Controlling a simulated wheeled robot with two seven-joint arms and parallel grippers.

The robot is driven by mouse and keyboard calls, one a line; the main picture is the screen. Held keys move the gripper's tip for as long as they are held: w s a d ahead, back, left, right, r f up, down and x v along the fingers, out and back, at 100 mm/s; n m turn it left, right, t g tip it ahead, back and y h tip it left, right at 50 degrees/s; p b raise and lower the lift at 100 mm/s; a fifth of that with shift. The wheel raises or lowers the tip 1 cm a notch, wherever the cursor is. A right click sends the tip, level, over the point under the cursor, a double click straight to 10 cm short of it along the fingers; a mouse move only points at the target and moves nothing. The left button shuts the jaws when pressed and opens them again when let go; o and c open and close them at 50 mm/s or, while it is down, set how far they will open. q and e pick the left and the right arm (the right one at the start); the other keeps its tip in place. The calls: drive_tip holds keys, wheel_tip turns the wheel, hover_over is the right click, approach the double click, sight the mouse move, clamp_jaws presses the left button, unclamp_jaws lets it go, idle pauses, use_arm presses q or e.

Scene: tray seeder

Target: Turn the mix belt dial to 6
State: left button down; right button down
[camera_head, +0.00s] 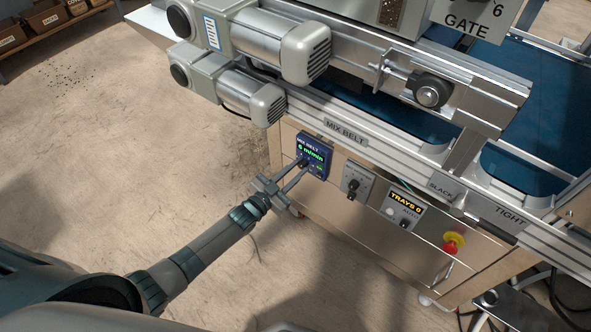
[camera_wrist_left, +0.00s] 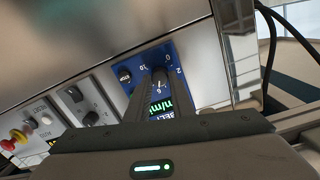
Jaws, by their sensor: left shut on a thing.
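The blue MIX BELT panel (camera_head: 318,148) is on the machine's front, at its left end. Its green display shows a speed in m/min; the digit looks like 6 but is small. My left gripper (camera_head: 304,165) reaches it from the lower left, its fingers at the panel's lower part. In the left wrist view the fingers (camera_wrist_left: 158,82) are shut on the mix belt dial, which they mostly hide. Scale numbers show around them on the blue panel (camera_wrist_left: 184,85). My right gripper is not in view.
Right of the panel are a grey knob plate (camera_head: 357,184), a TRAYS counter (camera_head: 405,204) and a red stop button (camera_head: 453,243). Two motors (camera_head: 265,45) overhang above. The floor at left is free.

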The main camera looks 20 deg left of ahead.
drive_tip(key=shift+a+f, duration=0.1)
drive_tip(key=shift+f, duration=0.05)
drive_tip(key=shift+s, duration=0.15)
use_arm(q)
drive_tip(key=c, duration=1.5)
unclamp_jaws()
drive_tip(key=shift+c, duration=0.2)
drive_tip(key=shift+s, duration=0.15)
drive_tip(key=shift+s+a, duration=0.25)
drive_tip(key=shift+s, duration=0.25)
drive_tip(key=v, duration=1.6)
drive_tip(key=shift+p, duration=0.4)
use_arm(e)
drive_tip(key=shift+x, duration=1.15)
